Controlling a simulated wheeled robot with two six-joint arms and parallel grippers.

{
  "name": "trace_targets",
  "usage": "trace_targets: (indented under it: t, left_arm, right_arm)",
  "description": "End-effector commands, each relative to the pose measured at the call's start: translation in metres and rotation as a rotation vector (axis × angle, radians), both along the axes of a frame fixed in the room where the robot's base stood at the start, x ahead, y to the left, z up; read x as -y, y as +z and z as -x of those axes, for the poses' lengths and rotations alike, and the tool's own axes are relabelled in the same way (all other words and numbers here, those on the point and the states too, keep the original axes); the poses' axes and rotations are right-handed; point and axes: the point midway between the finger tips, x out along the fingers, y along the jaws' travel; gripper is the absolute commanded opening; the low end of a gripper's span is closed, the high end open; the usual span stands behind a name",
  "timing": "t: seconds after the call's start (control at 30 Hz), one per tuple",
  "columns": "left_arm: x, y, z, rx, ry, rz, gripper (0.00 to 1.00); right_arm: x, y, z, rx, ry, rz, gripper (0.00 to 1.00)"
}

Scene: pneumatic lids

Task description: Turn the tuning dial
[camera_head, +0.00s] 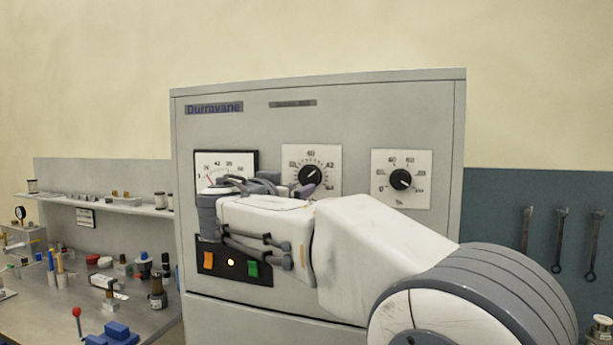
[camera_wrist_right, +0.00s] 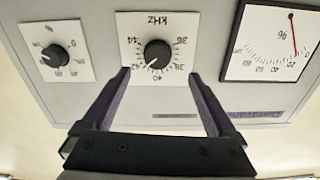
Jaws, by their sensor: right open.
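The tuning dial (camera_head: 311,174) is a black knob on a white square scale plate, in the middle of the grey cabinet's front. Its white pointer mark points to the upper right. In the right wrist view the dial (camera_wrist_right: 158,54) appears upside down, with kHz on its plate. My right gripper (camera_head: 288,184) is in front of the cabinet, by the lower edge of the dial's plate. In the wrist view its two dark fingers (camera_wrist_right: 160,76) are spread wide, one to each side of the knob, with nothing between them. I cannot tell the remaining depth. My left gripper is out of view.
A needle meter (camera_head: 226,161) is left of the dial, partly hidden by my arm. A second knob (camera_head: 401,179) is to the right. A switch panel (camera_head: 231,263) with orange and green switches sits below. A cluttered bench (camera_head: 55,310) is at left.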

Motion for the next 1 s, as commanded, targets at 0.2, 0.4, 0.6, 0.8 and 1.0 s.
trace_targets:
  t: [0.2,0.4,0.6,0.8,1.0]
  left_arm:
    - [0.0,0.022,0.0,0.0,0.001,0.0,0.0]
    - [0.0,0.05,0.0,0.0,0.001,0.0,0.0]
    - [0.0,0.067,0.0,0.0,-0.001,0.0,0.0]
    - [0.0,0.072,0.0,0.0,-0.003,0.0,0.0]
    - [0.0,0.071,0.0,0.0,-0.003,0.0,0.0]
  right_arm:
    - [0.015,0.007,-0.026,0.006,-0.011,-0.001,0.93]
    - [0.028,0.007,-0.063,0.004,-0.011,-0.001,0.93]
    - [0.035,0.005,-0.089,0.005,-0.009,-0.002,0.93]
    - [0.036,0.002,-0.098,0.006,-0.005,-0.002,0.93]
    - [0.036,0.001,-0.099,0.006,-0.004,-0.003,0.93]
